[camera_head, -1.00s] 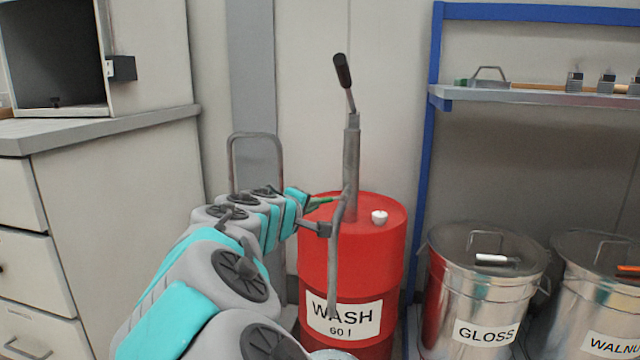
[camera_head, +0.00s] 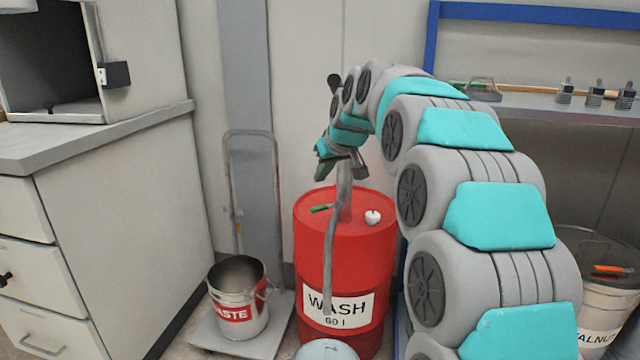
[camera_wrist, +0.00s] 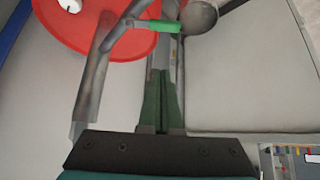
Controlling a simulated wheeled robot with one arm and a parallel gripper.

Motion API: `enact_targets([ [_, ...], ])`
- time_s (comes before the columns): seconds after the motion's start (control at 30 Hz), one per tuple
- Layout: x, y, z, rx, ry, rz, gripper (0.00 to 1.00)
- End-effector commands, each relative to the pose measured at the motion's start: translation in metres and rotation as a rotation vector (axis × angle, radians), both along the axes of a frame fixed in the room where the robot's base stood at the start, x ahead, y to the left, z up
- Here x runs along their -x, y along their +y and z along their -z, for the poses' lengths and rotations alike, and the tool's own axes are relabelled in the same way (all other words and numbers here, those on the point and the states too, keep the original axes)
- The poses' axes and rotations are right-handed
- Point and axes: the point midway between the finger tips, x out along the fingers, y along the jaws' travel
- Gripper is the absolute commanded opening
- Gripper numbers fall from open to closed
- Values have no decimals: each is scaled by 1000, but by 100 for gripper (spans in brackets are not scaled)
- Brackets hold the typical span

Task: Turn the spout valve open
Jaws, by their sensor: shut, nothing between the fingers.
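A red drum (camera_head: 318,260) labelled WASH 60 l carries a grey pump with a curved spout pipe (camera_head: 329,255) down its front. The valve's green lever (camera_head: 321,208) points left, near the spout, above the drum top. In the wrist view the green lever (camera_wrist: 165,26) joins a grey fitting on the spout pipe (camera_wrist: 93,85). My gripper (camera_head: 322,172) is above the drum's left side, pointing down. In the wrist view its fingers (camera_wrist: 164,72) are together and empty, just short of the lever in the picture; I cannot tell whether they touch it. My arm hides much of the pump.
A WASTE bucket (camera_head: 238,303) stands on a trolley (camera_head: 268,330) left of the drum. A cabinet (camera_head: 120,220) is at the left. A white cap (camera_head: 372,217) sits on the drum top. A WALNUT can (camera_head: 600,290) stands right, behind my arm.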

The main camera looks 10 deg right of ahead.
Motion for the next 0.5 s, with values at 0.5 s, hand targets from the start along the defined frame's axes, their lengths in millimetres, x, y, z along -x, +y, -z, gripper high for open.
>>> enact_targets([
  [0.5,-42,13,58,5,6,-1,0],
])
